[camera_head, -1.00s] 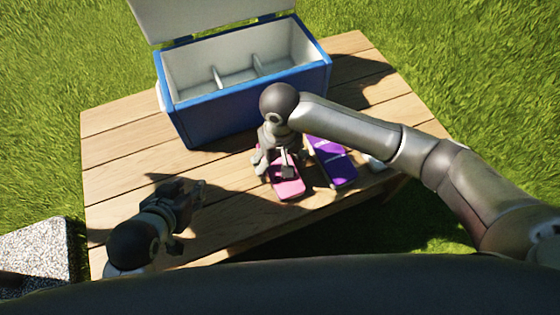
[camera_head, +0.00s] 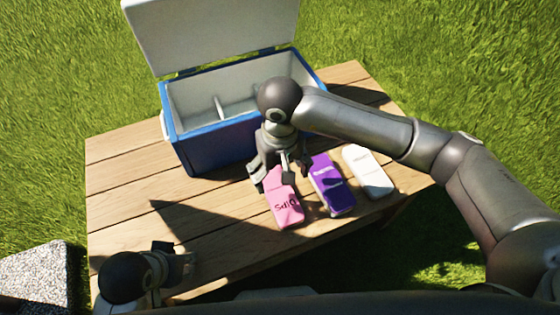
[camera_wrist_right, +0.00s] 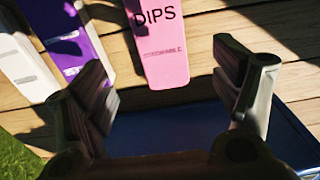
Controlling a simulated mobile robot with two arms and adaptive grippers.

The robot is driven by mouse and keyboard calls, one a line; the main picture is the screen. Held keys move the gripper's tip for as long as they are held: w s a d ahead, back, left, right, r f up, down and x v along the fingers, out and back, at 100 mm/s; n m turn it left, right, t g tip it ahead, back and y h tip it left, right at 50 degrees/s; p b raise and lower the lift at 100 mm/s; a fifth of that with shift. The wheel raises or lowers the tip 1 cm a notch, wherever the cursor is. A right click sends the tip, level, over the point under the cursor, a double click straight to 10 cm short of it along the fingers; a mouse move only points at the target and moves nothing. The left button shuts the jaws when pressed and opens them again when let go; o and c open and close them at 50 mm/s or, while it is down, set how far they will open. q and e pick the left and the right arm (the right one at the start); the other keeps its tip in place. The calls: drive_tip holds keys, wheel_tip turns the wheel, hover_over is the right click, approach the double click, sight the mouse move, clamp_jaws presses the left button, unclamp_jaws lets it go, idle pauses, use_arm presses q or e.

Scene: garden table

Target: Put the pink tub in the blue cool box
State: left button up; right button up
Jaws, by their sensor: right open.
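The pink tub (camera_head: 287,212) lies on the wooden table, with dark lettering reading DIPS in the right wrist view (camera_wrist_right: 162,50). My right gripper (camera_head: 273,182) is open and empty at the tub's end nearest the cool box. Its fingers hide part of that end in the head view. In the right wrist view the fingers (camera_wrist_right: 162,75) are spread to either side of the tub's end, with gaps. The blue cool box (camera_head: 215,147) stands behind, lid up, with a white divided inside. My left gripper (camera_head: 183,262) is at the table's near left; its jaws are unclear.
A purple and white tub (camera_head: 331,184) and a white tub (camera_head: 369,172) lie to the right of the pink one. The raised lid (camera_head: 212,35) stands at the back of the box. The table's left side (camera_head: 125,190) is clear.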

use_arm(q)
drive_tip(key=shift+r, duration=0.2)
use_arm(e)
drive_tip(key=shift+r, duration=1.45)
